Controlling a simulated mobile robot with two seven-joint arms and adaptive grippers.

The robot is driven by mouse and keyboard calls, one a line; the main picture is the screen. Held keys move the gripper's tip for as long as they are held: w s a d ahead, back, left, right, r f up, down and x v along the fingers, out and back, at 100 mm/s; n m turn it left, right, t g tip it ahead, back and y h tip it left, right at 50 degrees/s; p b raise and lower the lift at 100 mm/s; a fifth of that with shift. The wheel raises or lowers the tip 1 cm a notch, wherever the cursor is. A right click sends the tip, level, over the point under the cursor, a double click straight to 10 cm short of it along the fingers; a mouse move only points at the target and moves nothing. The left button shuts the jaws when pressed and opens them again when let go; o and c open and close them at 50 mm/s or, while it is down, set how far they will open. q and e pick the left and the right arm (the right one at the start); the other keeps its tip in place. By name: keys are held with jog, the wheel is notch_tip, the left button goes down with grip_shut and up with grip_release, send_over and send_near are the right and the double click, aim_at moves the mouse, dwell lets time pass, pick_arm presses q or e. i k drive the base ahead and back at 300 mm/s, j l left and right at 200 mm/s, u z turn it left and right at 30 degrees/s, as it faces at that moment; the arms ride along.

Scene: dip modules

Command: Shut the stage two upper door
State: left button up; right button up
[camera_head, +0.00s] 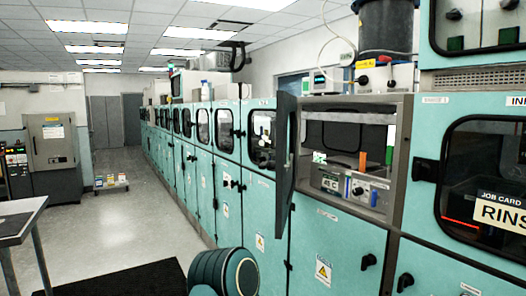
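One upper door (285,150) stands open, swung out toward me and seen nearly edge-on. It is dark-framed and hinged at the left side of its compartment. The open upper compartment (345,135) shows a grey interior with a display reading about 45 C, a blue-and-white unit and small coloured items. The small label by the compartment is too blurred to read surely. Neither of my grippers is in view. A rounded teal-and-black part of my own arm shows at the bottom centre.
A closed windowed door (482,190) with a RINSE card is at the right. Teal lower doors (335,250) with black knobs are shut. A dark bucket (386,28) stands on top. A table (18,222) is at the left.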

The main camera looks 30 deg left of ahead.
aim_at(287, 103)
jog(key=i+j, duration=0.1)
jog(key=j, duration=0.3)
jog(key=i+j, duration=0.1)
jog(key=j, duration=0.35)
jog(key=i+j, duration=0.1)
jog(key=j, duration=0.3)
jog(key=i+j+u, duration=0.1)
jog(key=j, duration=0.35)
jog(key=i+j, duration=0.1)
jog(key=j, duration=0.3)
